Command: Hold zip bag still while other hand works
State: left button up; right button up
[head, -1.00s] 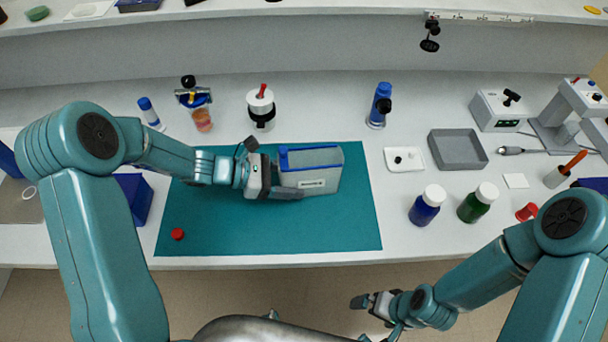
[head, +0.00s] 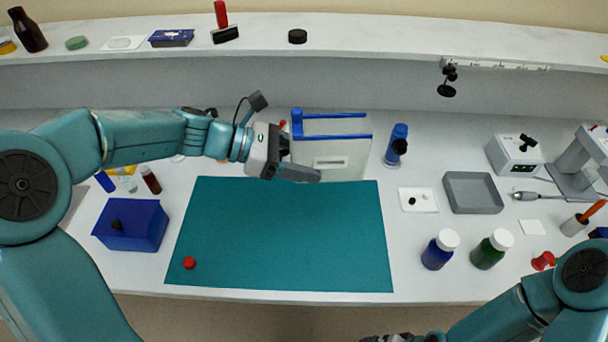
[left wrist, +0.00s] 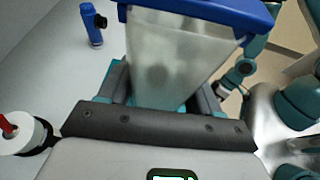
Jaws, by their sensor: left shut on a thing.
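The zip bag (head: 342,152) is a pale, translucent bag with a blue zip strip along its top and a white label. My left gripper (head: 297,165) is shut on its left side and holds it upright, above the back edge of the teal mat (head: 285,240). In the left wrist view the bag (left wrist: 175,60) stands between the two fingers (left wrist: 162,95), with its blue strip at the top of the picture. My right gripper (head: 392,338) barely shows at the bottom edge, well away from the bag. Its fingers are cut off.
A red cap (head: 189,262) lies on the mat's front left, beside a blue box (head: 132,226). A blue bottle (head: 397,145), a grey tray (head: 472,193) and two white-capped jars (head: 438,250) stand to the right. The mat's middle is clear.

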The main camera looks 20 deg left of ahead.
pick_arm(q)
jog(key=shift+f+b, duration=0.15)
jog(key=shift+b, duration=0.25)
jog(key=shift+f+b, duration=6.2)
jog(key=shift+f, duration=2.25)
jog(key=shift+f+b, duration=0.7)
jog(key=shift+f, duration=0.35)
